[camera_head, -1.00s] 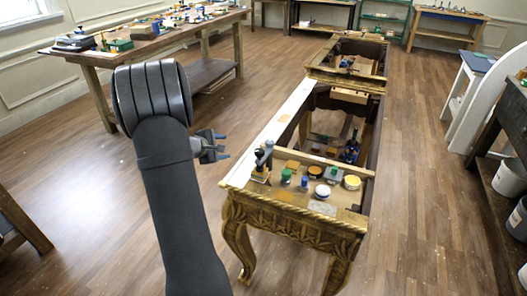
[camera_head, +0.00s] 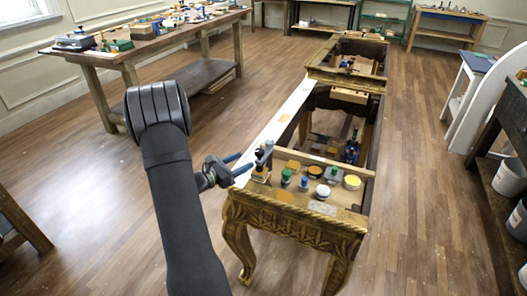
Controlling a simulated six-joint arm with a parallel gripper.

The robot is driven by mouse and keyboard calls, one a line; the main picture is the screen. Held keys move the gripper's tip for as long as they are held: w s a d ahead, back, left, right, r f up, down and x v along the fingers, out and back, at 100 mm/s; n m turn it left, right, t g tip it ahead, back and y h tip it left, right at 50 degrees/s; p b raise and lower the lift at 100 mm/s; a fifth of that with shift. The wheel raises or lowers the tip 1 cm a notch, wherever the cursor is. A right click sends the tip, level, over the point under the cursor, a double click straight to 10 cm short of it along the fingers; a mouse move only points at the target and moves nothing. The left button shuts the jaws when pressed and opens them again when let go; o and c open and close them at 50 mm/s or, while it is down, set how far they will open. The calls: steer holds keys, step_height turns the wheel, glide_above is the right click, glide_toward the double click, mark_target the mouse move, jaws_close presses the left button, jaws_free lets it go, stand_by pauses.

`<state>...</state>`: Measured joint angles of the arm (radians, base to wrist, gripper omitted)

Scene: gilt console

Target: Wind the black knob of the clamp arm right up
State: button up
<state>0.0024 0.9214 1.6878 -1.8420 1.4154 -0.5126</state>
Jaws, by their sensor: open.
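The gilt console (camera_head: 290,218) has a carved front and an open frame top. A small dark clamp arm (camera_head: 266,153) stands at its near left corner. Its black knob is too small to tell apart from the rest of the clamp. My gripper (camera_head: 238,163) is open, with two blue-tipped fingers pointing right toward the clamp. The fingertips are just left of the clamp, with nothing visible between them. I cannot tell whether a fingertip touches it.
Several small jars, including a yellow-topped jar (camera_head: 352,182) and a white-lidded jar (camera_head: 322,191), stand right of the clamp on the console's near end. A dark bottle (camera_head: 351,151) stands behind them. A workbench (camera_head: 130,55) is at the back left.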

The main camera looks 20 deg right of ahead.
mark_target(264, 157)
steer(key=x, duration=1)
steer(key=shift+d, duration=0.2)
steer(key=c, duration=1)
